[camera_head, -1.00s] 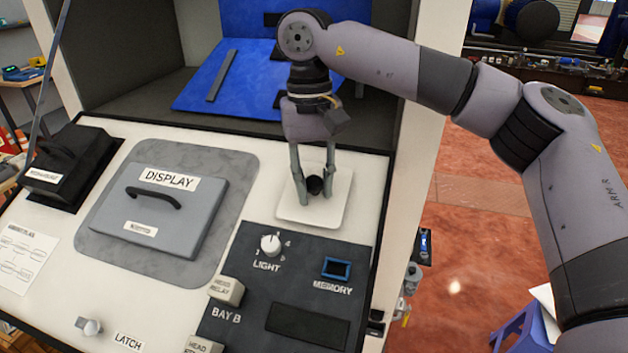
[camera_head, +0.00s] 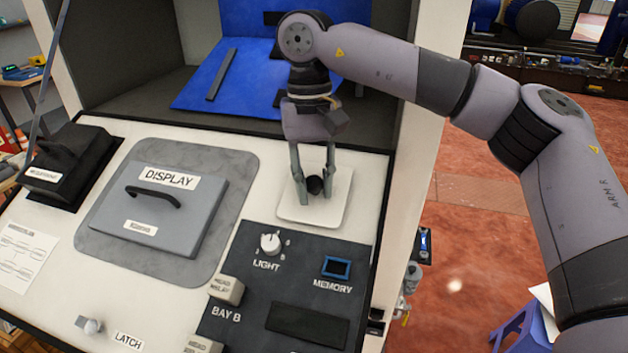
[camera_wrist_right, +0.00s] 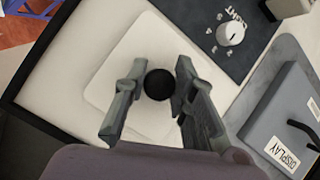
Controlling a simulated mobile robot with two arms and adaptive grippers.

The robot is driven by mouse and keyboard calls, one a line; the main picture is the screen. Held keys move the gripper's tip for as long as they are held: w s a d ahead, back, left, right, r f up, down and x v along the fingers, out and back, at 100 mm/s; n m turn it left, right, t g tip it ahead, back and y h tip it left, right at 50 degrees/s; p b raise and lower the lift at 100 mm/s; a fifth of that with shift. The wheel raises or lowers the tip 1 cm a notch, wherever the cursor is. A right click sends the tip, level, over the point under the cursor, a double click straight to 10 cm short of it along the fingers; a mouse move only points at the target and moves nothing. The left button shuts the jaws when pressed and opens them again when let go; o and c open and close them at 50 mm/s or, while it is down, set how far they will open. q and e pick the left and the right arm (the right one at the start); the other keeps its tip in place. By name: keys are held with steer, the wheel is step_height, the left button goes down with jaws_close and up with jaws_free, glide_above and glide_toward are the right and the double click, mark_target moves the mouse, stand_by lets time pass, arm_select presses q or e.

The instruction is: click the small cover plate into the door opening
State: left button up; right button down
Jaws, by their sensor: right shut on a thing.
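The cover plate is a white rounded square plate (camera_head: 334,208) with a round black knob (camera_head: 314,185). It is at the upper right of the white panel, flat against or very close to it; I cannot tell which. My right gripper (camera_head: 315,194) points down at the plate, shut on its knob. The right wrist view shows the fingers on either side of the knob (camera_wrist_right: 159,84), with the plate (camera_wrist_right: 110,72) behind. I cannot make out a door opening; any opening under the plate is hidden. My left gripper is not in view.
Below the plate is a dark panel with a LIGHT dial (camera_head: 270,243), a blue-framed MEMORY slot (camera_head: 337,267) and a dark rectangle (camera_head: 308,325). A grey DISPLAY cover (camera_head: 165,215) with a handle lies to the left. A black box (camera_head: 75,165) stands at far left.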

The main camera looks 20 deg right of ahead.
steer(key=shift+w+d+f, duration=0.15)
steer(key=shift+f, duration=0.5)
stand_by(0.8)
steer(key=c, duration=1.2)
jaws_free()
steer(key=shift+c, duration=0.2)
steer(key=shift+o, duration=0.3)
steer(key=o, duration=0.4)
steer(key=shift+o, duration=0.2)
steer(key=shift+r, duration=0.2)
steer(key=shift+w+r+p, duration=0.2)
steer(key=shift+r+p, duration=1)
steer(key=shift+r, duration=0.25)
steer(key=shift+w+r+p, duration=0.2)
steer(key=shift+r+p, duration=1)
steer(key=shift+r, duration=0.2)
steer(key=shift+f, duration=0.1)
